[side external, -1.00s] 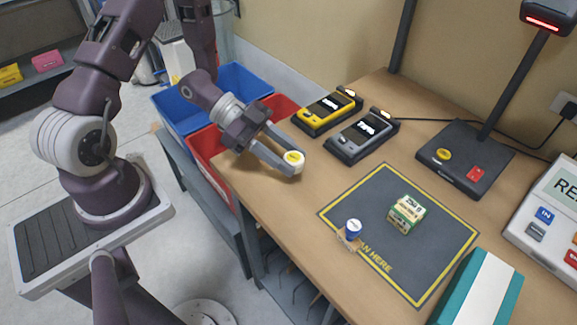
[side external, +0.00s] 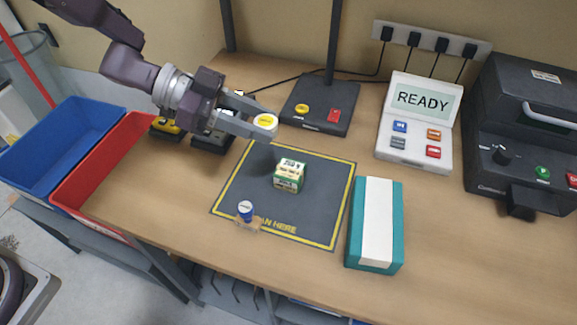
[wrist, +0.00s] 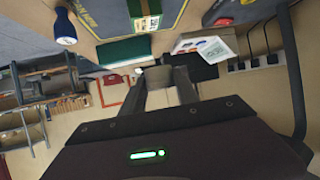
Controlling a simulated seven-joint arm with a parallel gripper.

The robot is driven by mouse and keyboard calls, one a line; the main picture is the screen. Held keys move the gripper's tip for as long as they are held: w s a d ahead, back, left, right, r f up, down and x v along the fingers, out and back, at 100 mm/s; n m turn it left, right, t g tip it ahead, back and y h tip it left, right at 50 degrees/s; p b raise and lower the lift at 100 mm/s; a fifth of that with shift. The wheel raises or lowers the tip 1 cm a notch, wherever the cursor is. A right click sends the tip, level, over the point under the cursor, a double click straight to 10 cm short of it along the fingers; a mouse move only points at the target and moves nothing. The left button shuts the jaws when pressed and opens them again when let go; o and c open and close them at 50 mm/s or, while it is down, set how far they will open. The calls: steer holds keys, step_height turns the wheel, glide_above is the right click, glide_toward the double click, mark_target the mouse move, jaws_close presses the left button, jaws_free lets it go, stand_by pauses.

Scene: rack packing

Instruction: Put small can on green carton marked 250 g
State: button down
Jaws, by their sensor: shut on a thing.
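My gripper (side external: 256,121) is shut on a small can (side external: 265,122), a short round white thing with a yellow top. It holds the can in the air near the back edge of the dark mat, behind and left of the green carton in the side view. The green carton (side external: 289,176) is a small green and cream box standing on the mat, apart from the can. Its printing is too small to read. In the wrist view the carton (wrist: 145,14) is cut off at the top, and my fingers (wrist: 163,84) show below it.
A teal and white box (side external: 361,232) lies right of the mat. A scanner stand (side external: 320,112) is behind. Blue (side external: 62,142) and red (side external: 75,201) bins sit left.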

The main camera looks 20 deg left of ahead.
mark_target(283, 168)
steer(key=d+r, duration=0.1)
steer(key=d, duration=0.3)
step_height(283, 168, down, 10)
steer(key=shift+w+d+r, duration=0.15)
steer(key=shift+r, duration=0.1)
steer(key=shift+f, duration=0.15)
steer(key=c, duration=0.9)
jaws_free()
steer(key=shift+a+r, duration=0.2)
steer(key=shift+r, duration=0.05)
steer(key=v, duration=1.1)
steer(key=shift+a, duration=0.35)
